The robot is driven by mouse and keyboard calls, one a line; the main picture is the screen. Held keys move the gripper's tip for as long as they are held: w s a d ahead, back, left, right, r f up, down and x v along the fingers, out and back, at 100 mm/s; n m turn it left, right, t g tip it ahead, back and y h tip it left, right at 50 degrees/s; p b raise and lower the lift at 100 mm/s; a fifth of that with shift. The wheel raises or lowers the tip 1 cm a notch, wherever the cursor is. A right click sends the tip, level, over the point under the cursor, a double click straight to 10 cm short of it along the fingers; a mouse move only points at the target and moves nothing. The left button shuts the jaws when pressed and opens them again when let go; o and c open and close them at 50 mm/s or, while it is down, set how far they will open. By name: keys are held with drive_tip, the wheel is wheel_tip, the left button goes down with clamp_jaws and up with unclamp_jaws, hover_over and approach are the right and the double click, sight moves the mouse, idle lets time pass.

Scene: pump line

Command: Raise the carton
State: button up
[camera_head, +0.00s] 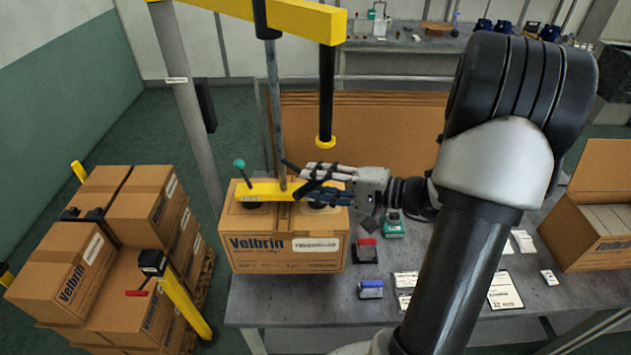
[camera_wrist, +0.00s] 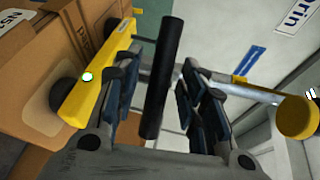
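The brown Velbrin carton (camera_head: 270,252) is upright at the left of the grey table; I cannot tell whether its base touches the top. A yellow lifter bar (camera_head: 262,190) lies across its top on dark suction pads, with a green knob (camera_head: 239,163) at its left end. In the wrist view the bar (camera_wrist: 98,82) and carton (camera_wrist: 30,75) show at left. My gripper (camera_head: 305,181) is at the lifter, above the carton. In the wrist view its fingers (camera_wrist: 165,95) stand on either side of a black handle (camera_wrist: 160,80), with gaps visible on both sides.
Stacked cartons (camera_head: 110,255) stand at left beside a yellow post (camera_head: 185,300). A yellow overhead beam (camera_head: 270,14) and a hanging black tube (camera_head: 327,95) are above. Small items and cards lie right of the carton on the table (camera_head: 330,310). An open carton (camera_head: 590,225) stands at right.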

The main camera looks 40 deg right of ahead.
drive_tip(key=v, duration=1.1)
drive_tip(key=shift+s, duration=0.15)
drive_tip(key=shift+d, duration=0.1)
